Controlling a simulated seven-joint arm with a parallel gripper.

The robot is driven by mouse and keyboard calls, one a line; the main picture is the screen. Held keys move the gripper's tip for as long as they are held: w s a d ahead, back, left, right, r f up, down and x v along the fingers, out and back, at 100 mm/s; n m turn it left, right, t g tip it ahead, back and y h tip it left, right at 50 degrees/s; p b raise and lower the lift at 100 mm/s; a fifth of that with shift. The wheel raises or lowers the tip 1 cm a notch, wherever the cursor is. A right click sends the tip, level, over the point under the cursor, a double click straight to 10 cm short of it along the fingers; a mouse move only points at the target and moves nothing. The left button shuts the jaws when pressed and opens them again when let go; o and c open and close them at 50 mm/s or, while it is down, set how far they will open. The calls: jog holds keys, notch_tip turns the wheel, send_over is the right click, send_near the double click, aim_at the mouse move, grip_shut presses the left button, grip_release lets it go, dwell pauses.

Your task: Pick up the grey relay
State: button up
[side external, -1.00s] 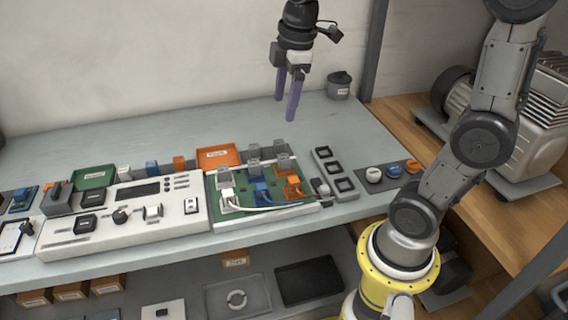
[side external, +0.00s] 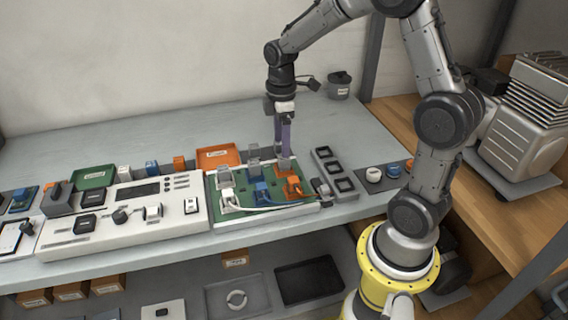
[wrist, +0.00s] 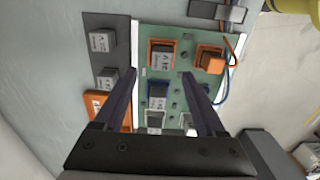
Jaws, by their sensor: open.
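Several grey block-shaped relays are in view, and I cannot tell which one the task names. On the green board (side external: 240,200), one grey relay (wrist: 160,58) sits in an orange socket and another (wrist: 157,96) in a blue socket. A further one (side external: 225,174) stands at the board's back left. Two more grey relays, one upper (wrist: 102,41) and one lower (wrist: 107,78), sit on a dark strip behind the board. My gripper (side external: 280,150) is open and empty, pointing down over the board's back right. In the wrist view its fingers (wrist: 159,77) straddle the relay row from above.
An orange tray (side external: 217,155) and a green tray (side external: 94,177) lie behind. A white control panel (side external: 150,215) is left of the board. Wired orange (side external: 294,187) and blue (side external: 262,191) connectors stand at the board's front. A grey strip with dark square frames (side external: 335,170) is to the right.

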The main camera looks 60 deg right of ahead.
aim_at(284, 163)
jog(key=shift+s+d+f, duration=0.1)
jog(key=shift+s+f, duration=0.05)
jog(key=shift+f, duration=1.2)
jog(key=shift+s+f, duration=0.15)
jog(key=shift+f, duration=1.2)
grip_shut()
